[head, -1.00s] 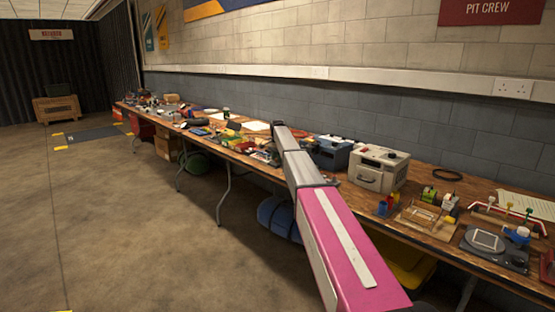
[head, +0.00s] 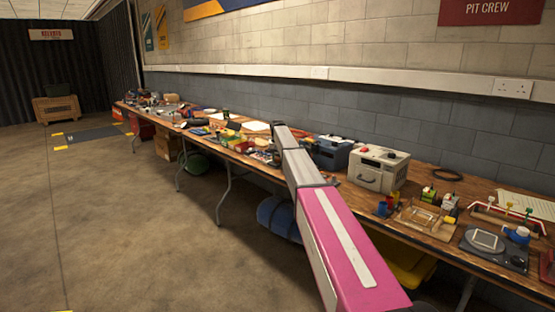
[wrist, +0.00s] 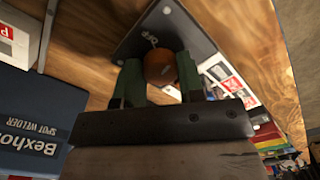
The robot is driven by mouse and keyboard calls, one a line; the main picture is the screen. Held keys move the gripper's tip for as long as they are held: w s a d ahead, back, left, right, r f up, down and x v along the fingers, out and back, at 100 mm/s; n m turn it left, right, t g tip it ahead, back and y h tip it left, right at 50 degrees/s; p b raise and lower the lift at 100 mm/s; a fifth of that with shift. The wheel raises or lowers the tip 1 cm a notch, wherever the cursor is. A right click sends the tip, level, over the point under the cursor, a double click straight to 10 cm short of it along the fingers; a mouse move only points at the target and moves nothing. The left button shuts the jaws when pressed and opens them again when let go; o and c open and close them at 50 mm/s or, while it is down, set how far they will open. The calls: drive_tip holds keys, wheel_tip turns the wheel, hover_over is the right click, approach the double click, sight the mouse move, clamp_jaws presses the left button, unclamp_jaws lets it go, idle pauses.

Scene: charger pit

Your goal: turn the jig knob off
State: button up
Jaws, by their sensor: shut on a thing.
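The jig knob (wrist: 160,66) is a round, orange-brown knob on a dark plate (wrist: 135,45) on the wooden bench. Pale lettering that seems to read "OFF", turned in the picture, is on the plate just beyond the knob. My gripper (wrist: 159,76) has its green fingers on either side of the knob, shut on it. The knob's lower part is hidden by the gripper. In the head view my arm reaches over the bench and hides the knob and plate.
A blue spot welder (wrist: 30,120) stands close on the left in the wrist view. Papers and colored items lie to the right. In the head view a cream box (head: 378,168) and several small parts crowd the bench (head: 430,240). The floor (head: 110,220) to the left is clear.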

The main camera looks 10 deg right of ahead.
sight(278, 159)
drive_tip(key=n, duration=0.4)
drive_tip(key=shift+n, duration=0.3)
drive_tip(key=n, duration=0.4)
drive_tip(key=shift+n, duration=0.4)
drive_tip(key=o, duration=0.9)
wheel_tip(278, 159, up, 11)
drive_tip(key=shift+f, duration=0.1)
